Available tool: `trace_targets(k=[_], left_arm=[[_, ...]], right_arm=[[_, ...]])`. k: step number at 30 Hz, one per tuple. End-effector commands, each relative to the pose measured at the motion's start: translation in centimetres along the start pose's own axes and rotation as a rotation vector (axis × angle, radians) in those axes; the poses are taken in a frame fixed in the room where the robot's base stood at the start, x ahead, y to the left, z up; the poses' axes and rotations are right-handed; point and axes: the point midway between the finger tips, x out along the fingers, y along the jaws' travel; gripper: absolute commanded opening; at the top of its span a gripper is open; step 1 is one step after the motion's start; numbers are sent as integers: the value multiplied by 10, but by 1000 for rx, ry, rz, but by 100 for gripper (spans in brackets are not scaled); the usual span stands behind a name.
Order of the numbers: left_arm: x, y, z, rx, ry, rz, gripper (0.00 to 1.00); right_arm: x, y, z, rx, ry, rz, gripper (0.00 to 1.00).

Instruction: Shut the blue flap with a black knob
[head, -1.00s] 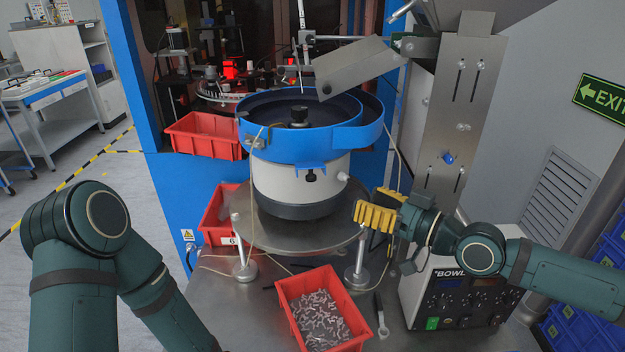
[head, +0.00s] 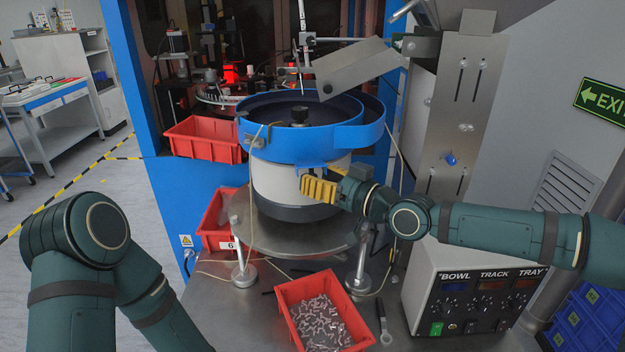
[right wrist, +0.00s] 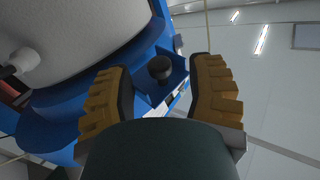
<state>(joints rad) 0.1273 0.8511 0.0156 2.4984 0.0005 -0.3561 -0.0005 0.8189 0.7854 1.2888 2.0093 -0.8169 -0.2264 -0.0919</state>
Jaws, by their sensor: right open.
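The blue flap (head: 312,167) hangs below the rim of the blue bowl (head: 290,147), at the front of its white drum. The knob lies ahead of the fingers, and I see no contact. My left gripper is out of view; only the arm shows.
A red bin of small metal parts (head: 278,293) stands on the table in front of the bowl. A control box (head: 468,290) stands at right beneath my right arm. Another red bin (head: 203,139) sits left of the bowl. A tilted metal chute (head: 355,70) hangs above it.

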Motion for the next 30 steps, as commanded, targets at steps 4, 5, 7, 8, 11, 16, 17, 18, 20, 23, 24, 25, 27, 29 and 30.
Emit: trace_targets(k=[4,5,7,8,11,16,17,18,20,23,24,25,27,29,30], left_arm=[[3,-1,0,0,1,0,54],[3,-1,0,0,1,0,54],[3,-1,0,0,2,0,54],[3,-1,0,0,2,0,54],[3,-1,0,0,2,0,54],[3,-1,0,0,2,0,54],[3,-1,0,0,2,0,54],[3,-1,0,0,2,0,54],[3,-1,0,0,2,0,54],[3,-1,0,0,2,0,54],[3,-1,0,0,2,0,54],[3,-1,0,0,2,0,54],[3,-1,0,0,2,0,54],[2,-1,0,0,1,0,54],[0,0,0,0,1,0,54]], right_arm=[[12,0,0,0,0,-1,54],[14,-1,0,0,0,-1,54],[16,0,0,0,0,0,54],[17,0,0,0,0,0,54],[18,0,0,0,0,0,54],[18,0,0,0,-1,0,54],[18,0,0,0,0,0,57],[18,0,0,0,-1,0,43],[18,0,0,0,0,0,22],[18,0,0,0,-1,0,0],[18,0,0,0,0,0,0],[18,0,0,0,0,0,0],[18,0,0,1,-1,0,0],[18,0,-1,3,-3,1,0],[18,-1,-1,6,-6,1,0]])
